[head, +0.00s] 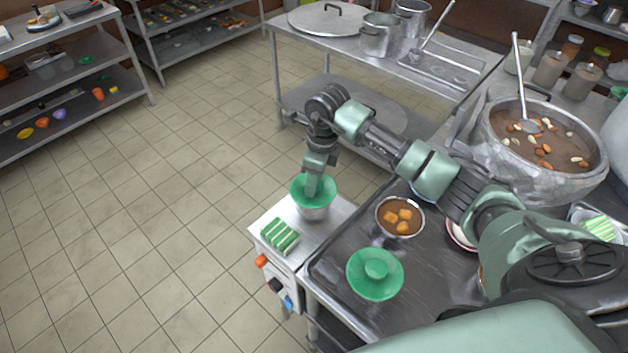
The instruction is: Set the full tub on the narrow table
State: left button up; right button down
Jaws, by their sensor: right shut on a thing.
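A metal tub (313,211) with a green lid (299,188) is at the narrow table (334,226), near its back edge. My right gripper (313,188) points down and is shut on the lidded tub from above, at the middle of the lid. The gripper's fingertips and the lid's knob are hard to make out. I cannot tell whether the tub's base touches the table top or hangs just above it. The lid hides what is in the tub. My left gripper is not in view.
Green-striped packets (280,236) lie on the narrow table's front left. On the dark counter (335,268) beside it are an open tub of brown stew (400,216) and a loose green lid (375,274). A large stockpot (500,165) stands behind. The tiled floor at left is clear.

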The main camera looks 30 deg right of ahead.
jog(key=shift+f, duration=0.6)
jog(key=shift+f, duration=0.1)
jog(key=c, duration=0.9)
grip_release()
jog(key=shift+o, duration=0.2)
